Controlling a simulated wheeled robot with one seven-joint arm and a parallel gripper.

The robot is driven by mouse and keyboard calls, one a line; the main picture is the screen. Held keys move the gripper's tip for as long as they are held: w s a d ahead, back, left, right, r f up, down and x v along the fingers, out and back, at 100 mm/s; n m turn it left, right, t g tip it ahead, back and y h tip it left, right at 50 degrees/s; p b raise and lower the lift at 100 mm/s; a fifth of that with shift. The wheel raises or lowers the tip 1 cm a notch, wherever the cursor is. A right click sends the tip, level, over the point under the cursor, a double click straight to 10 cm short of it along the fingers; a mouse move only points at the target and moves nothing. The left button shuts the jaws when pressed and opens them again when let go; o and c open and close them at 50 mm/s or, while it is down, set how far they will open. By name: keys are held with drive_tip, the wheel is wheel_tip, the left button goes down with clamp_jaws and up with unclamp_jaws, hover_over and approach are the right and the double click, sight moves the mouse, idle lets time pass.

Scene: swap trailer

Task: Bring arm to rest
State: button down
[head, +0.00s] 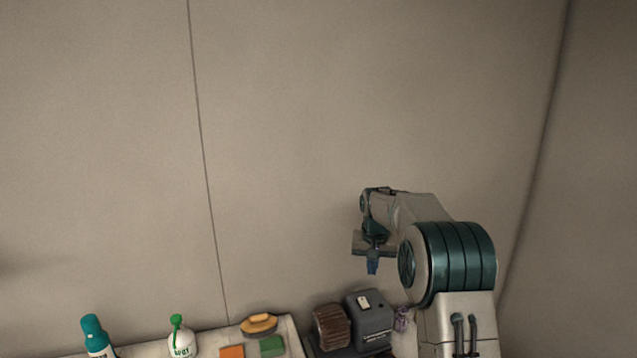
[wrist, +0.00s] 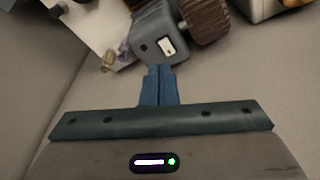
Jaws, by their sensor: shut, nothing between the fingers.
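My gripper (head: 373,267) hangs from my bent arm at the right of the head view, pointing down. It is in the air above the grey machine with the brown roller, apart from it. In the wrist view my gripper's blue fingers (wrist: 160,72) are together and hold nothing. My arm's upper links and joint cover part of the wall and the right end of the counter.
The grey machine (head: 372,318) and its brown roller (head: 331,327) stand below my gripper. A teal bottle (head: 95,337), a white bottle (head: 181,340), a brush (head: 259,325), an orange sponge (head: 232,352) and a green sponge (head: 271,346) lie leftward. The wall above is bare.

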drive_tip(key=s+r+b, duration=0.1)
drive_tip(key=s+r, duration=0.4)
drive_tip(key=s, duration=0.5)
drive_tip(key=s+r, duration=0.4)
drive_tip(key=s, duration=0.6)
drive_tip(key=s+f, duration=0.2)
drive_tip(key=s, duration=0.8)
drive_tip(key=s+f+n+t+b, duration=0.1)
drive_tip(key=s+f, duration=0.2)
drive_tip(key=s, duration=0.8)
drive_tip(key=shift+d+n+t, duration=0.2)
drive_tip(key=shift+n+t, duration=0.1)
